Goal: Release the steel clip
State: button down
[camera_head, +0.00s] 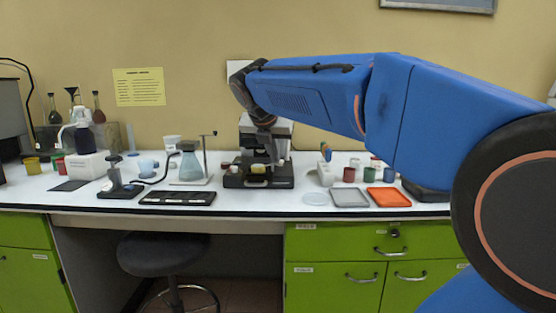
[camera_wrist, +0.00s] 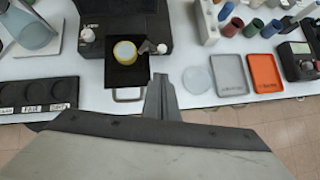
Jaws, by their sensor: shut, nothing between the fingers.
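The black instrument (camera_head: 238,181) stands on the bench in the middle of the head view, with a small yellow round dish (camera_wrist: 124,52) on its black plate in the wrist view. A small grey metal piece (camera_wrist: 148,47), which looks like the steel clip, sits just right of the dish. I cannot tell whether it presses on the dish. My gripper (camera_wrist: 161,78) is shut and empty. Its fingertips appear just below and right of the metal piece in the wrist view, with no contact that I can make out. In the head view the gripper is hard to separate from the instrument.
A grey tray (camera_wrist: 229,75) and an orange tray (camera_wrist: 264,74) lie to the right, beside a clear round dish (camera_wrist: 196,80). A black three-well tray (camera_wrist: 38,95) lies left. A flask (camera_head: 190,166) on a stand is left of the instrument. Several small jars stand behind the trays.

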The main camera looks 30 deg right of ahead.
jog(key=v, duration=0.7)
jog(key=shift+s, duration=0.2)
